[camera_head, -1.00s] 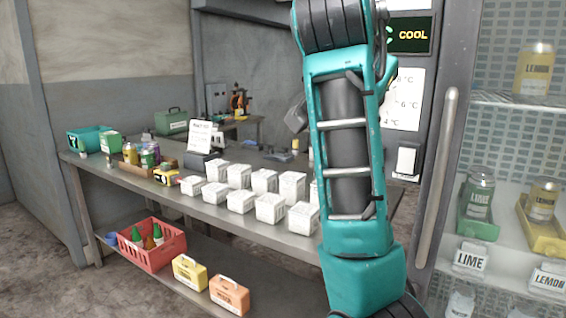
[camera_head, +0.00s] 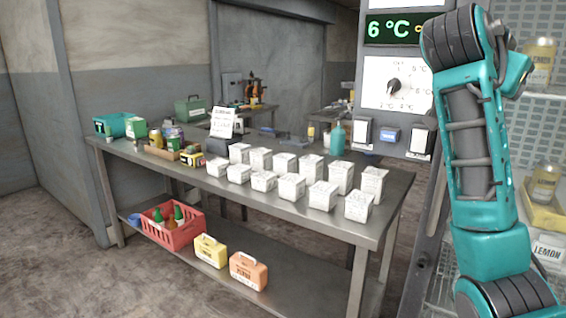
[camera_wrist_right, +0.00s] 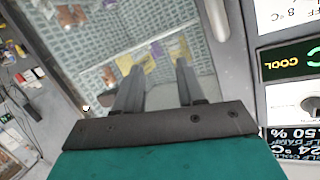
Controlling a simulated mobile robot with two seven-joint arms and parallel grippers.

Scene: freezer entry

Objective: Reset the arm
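My right arm (camera_head: 475,150) stands raised at the right of the head view, in front of the glass-fronted cabinet. Its gripper does not show in the head view. In the right wrist view my right gripper (camera_wrist_right: 158,85) has its two fingers apart with nothing between them. The shelves of the cabinet show beyond the fingers, blurred. My left arm and left gripper are in neither view.
A control panel (camera_head: 380,118) reading 6 °C, with a dial, stands left of the arm. A metal bench (camera_head: 290,218) holds several white boxes (camera_head: 322,195). A red crate (camera_head: 172,236) sits on its lower shelf. The floor at left is clear.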

